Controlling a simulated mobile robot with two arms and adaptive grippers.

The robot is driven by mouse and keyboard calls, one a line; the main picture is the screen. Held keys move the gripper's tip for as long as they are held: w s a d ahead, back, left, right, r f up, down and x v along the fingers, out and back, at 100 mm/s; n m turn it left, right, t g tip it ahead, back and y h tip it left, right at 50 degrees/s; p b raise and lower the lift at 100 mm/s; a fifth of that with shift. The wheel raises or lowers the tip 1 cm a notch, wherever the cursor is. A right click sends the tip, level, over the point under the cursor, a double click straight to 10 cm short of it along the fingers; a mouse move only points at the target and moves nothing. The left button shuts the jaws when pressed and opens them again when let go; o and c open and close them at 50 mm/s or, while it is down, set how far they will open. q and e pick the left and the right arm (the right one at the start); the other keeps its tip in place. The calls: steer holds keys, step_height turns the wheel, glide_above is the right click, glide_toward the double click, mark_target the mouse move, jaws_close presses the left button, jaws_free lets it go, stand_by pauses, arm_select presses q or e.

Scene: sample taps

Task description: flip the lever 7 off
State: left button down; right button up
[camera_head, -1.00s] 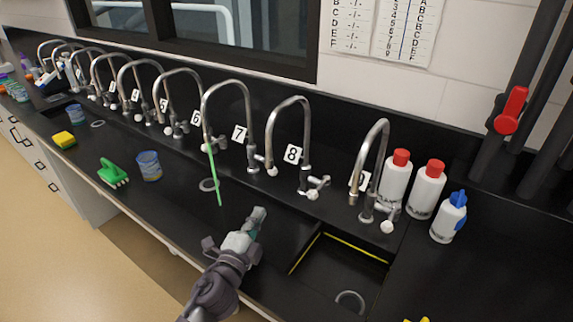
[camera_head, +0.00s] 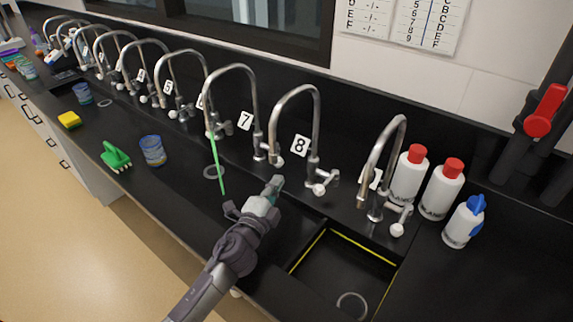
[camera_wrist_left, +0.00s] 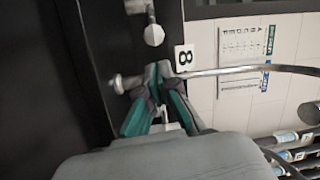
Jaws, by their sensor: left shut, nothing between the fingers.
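Tap 7 (camera_head: 254,100) is a tall curved silver tap beside the "7" label (camera_head: 245,120). A thin green stream (camera_head: 217,168) runs from its spout to the counter. Its lever (camera_head: 276,160), with a white knob, sits at the base on the right. My left gripper (camera_head: 276,183) is shut and empty, in front of and below that lever, apart from it in the head view. The wrist view shows the closed fingers (camera_wrist_left: 159,70) near the "8" label (camera_wrist_left: 183,58); which tap the nearby white knobs belong to is unclear. My right gripper is not in view.
Tap 8 (camera_head: 317,130) stands just right, with its lever (camera_head: 321,189). A sink (camera_head: 340,265) with a yellow rim line is at the front right.

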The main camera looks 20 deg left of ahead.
arm_select(q)
steer(key=w, duration=0.7)
steer(key=shift+d+r, duration=0.25)
steer(key=shift+d, duration=0.05)
steer(key=shift+s, duration=0.1)
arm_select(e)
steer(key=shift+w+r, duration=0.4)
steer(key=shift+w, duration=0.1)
arm_select(q)
steer(key=shift+p, duration=0.3)
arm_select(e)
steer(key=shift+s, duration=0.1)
arm_select(q)
steer(key=shift+a, duration=0.1)
